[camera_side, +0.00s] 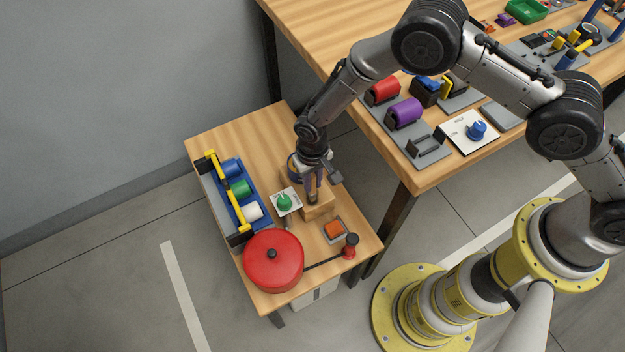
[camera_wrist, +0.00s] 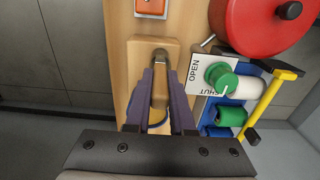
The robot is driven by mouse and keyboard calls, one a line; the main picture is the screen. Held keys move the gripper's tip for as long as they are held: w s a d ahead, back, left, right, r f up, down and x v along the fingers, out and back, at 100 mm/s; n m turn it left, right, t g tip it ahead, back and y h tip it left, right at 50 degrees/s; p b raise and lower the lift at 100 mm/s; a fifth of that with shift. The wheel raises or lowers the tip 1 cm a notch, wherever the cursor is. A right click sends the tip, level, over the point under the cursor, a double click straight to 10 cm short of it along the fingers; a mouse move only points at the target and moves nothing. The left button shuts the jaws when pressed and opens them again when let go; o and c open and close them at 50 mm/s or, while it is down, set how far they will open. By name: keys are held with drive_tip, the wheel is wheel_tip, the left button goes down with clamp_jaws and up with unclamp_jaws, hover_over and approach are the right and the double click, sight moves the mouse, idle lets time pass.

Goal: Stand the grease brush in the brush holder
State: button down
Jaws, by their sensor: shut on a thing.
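My gripper (camera_wrist: 161,100) points down at the small wooden table, its two purple-grey fingers shut on the grease brush (camera_wrist: 159,90). The brush shows as a tan handle between the fingers with a grey-brown end (camera_wrist: 161,56) over a wooden block (camera_wrist: 143,49). I cannot tell whether the brush touches the block. In the side view my gripper (camera_side: 313,192) is just above this wooden block (camera_side: 319,209) and hides most of the brush. A round blue thing (camera_side: 293,165), partly hidden behind my gripper, may be the brush holder; I cannot tell for sure.
A white OPEN/SHUT plate with a green knob (camera_side: 284,202) stands close beside my gripper. Nearby are an orange button (camera_side: 334,230), a red drum (camera_side: 273,261), a red-based lever (camera_side: 350,246) and a blue rack (camera_side: 247,213) with coloured rolls and a yellow bar (camera_side: 214,170).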

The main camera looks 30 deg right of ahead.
drive_tip(key=shift+f, duration=0.1)
drive_tip(key=c, duration=0.8)
unclamp_jaws()
wheel_tip(320, 180, up, 12)
drive_tip(key=shift+r, duration=0.2)
